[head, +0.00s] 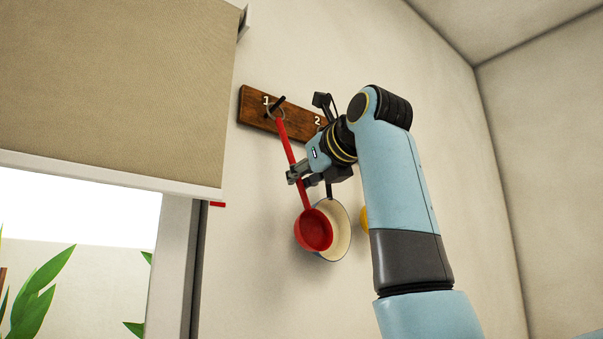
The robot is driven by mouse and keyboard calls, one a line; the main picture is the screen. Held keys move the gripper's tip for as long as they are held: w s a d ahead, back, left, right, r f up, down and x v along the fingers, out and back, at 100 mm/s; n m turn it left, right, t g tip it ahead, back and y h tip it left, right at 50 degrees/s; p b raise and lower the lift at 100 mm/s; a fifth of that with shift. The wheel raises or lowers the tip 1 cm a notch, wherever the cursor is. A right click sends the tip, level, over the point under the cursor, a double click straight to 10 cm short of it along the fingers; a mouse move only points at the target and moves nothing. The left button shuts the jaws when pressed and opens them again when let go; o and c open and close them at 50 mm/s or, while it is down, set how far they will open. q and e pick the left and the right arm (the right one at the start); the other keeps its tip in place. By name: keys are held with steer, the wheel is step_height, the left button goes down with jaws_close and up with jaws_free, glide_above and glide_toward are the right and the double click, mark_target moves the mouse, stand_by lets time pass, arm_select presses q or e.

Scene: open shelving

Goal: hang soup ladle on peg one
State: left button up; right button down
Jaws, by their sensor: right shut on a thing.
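The soup ladle (315,230) is red, with a long handle and a round bowl, and hangs bowl down in front of the wall. A ring at the top of its handle is at peg one (278,103), beside the number 1; the ring appears to be around the peg. My right gripper (298,176) is shut on the ladle's handle, around its middle. The wooden peg board (254,108) is fixed to the wall and slants down to the right. My left gripper is not in view.
A cream pan (339,232) with a dark handle hangs behind the ladle, below the number 2. A yellow item (364,219) is mostly hidden by my right arm. A blind (110,85) covers the window's upper part at left. The wall at far right is bare.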

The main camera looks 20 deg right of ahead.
stand_by(0.4)
steer(key=c, duration=1.3)
jaws_free()
